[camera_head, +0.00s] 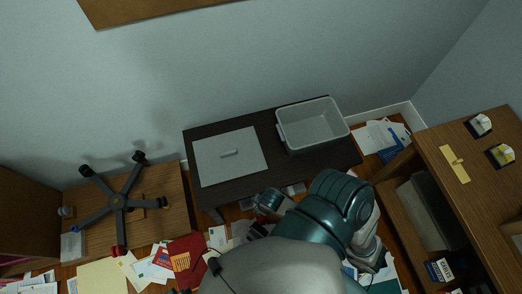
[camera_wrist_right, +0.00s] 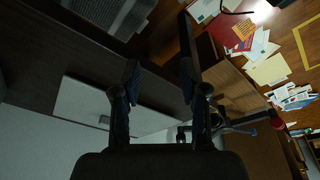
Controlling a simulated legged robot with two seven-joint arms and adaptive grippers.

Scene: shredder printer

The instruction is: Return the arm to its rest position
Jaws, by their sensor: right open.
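My right gripper (camera_wrist_right: 160,82) is open in the right wrist view, its two dark fingers apart with nothing between them. In the head view my teal and white right arm (camera_head: 335,208) reaches in from the bottom, in front of the dark table. The gripper's fingers cannot be made out clearly there. My left gripper is not in view.
The dark table (camera_head: 250,187) carries a grey lid-like panel (camera_head: 215,160) with a handle and an empty grey bin (camera_head: 315,137). A wooden cabinet (camera_head: 490,195) stands at right. Papers litter the floor (camera_head: 100,278). An overturned chair base (camera_head: 122,201) is at left.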

